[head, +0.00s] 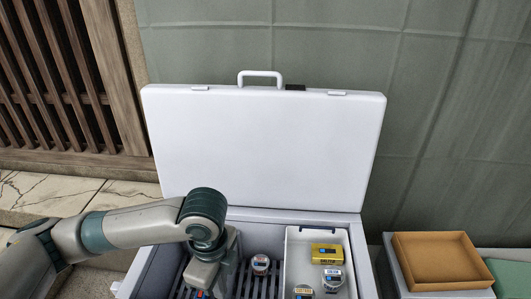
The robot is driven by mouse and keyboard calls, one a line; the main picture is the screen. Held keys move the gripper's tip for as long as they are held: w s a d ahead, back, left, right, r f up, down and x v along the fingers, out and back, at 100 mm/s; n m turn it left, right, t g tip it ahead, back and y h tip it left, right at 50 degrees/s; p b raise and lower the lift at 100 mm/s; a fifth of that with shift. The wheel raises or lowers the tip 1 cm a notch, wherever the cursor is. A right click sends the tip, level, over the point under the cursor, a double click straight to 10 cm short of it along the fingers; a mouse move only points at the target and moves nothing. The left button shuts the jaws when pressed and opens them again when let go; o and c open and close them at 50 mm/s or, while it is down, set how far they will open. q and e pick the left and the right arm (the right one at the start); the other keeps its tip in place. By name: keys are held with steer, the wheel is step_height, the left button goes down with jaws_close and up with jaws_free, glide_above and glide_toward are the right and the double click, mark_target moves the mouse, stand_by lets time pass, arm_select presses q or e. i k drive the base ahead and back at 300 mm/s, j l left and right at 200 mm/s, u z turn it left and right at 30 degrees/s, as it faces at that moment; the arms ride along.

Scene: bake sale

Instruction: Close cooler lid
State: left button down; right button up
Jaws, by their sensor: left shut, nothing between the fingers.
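The cooler (349,217) stands in front of me with its pale lid (262,145) standing upright, wide open, at the back. The lid has a white handle (261,74) and two latches along its top edge. My left gripper (207,292) points down into the left part of the cooler, in front of the lid and apart from it. Its fingers are shut and partly cut off by the bottom edge of the view. My right gripper does not show.
In the cooler are a slatted rack, a round jar (261,264) and a white bin (344,240) holding a yellow box (326,253) and jars. A brown tray (438,260) sits to the right. A green-grey wall and a wooden lattice stand behind.

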mark_target(291, 146)
steer(key=k+j, duration=0.25)
steer(key=j, duration=0.2)
steer(key=k+j, duration=0.3)
steer(key=j, duration=0.15)
steer(key=k+j, duration=0.25)
steer(key=j, duration=0.2)
